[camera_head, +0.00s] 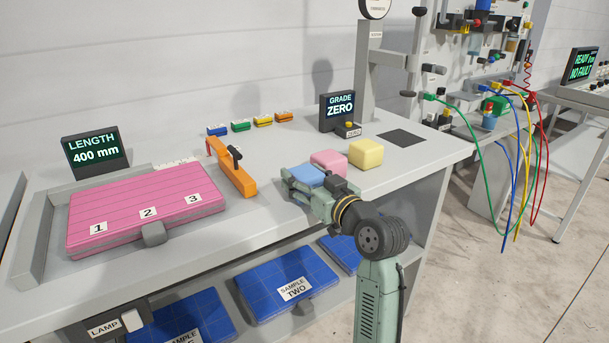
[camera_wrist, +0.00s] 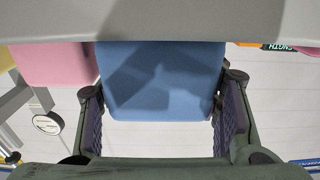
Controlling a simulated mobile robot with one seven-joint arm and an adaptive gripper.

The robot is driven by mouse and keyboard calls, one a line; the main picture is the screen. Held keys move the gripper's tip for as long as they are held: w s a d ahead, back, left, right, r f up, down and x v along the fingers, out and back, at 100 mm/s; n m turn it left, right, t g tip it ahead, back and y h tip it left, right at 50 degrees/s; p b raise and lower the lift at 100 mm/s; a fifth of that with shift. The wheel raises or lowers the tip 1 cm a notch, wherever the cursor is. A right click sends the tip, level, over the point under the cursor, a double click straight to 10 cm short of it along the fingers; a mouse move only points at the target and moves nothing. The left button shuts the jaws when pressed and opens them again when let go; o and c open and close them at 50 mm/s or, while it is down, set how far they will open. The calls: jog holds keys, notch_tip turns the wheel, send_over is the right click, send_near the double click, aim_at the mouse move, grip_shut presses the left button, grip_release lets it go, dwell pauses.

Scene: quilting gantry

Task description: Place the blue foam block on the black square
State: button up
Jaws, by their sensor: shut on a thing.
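The blue foam block (camera_head: 307,175) is between the fingers of my gripper (camera_head: 303,184), near the front edge of the bench. In the wrist view the blue block (camera_wrist: 160,85) fills the space between the two fingers (camera_wrist: 163,105), which press on its sides. I cannot tell whether its underside touches the bench. The black square (camera_head: 403,137) lies flat and bare on the bench, to the right of and behind my gripper.
A pink block (camera_head: 329,159) and a yellow block (camera_head: 366,153) stand between my gripper and the black square. An orange tool (camera_head: 232,168) is to the left. The GRADE display (camera_head: 338,109) and a grey column (camera_head: 364,75) stand behind. The bench (camera_head: 425,150) is clear around the square.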

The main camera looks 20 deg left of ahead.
jog(key=shift+f, duration=0.2)
jog(key=o, duration=0.5)
jog(key=shift+r, duration=0.35)
jog(key=b+v, duration=0.2)
jog(key=v, duration=1)
jog(key=shift+f+b, duration=0.15)
jog(key=shift+b, duration=0.25)
jog(key=shift+s+a, duration=0.1)
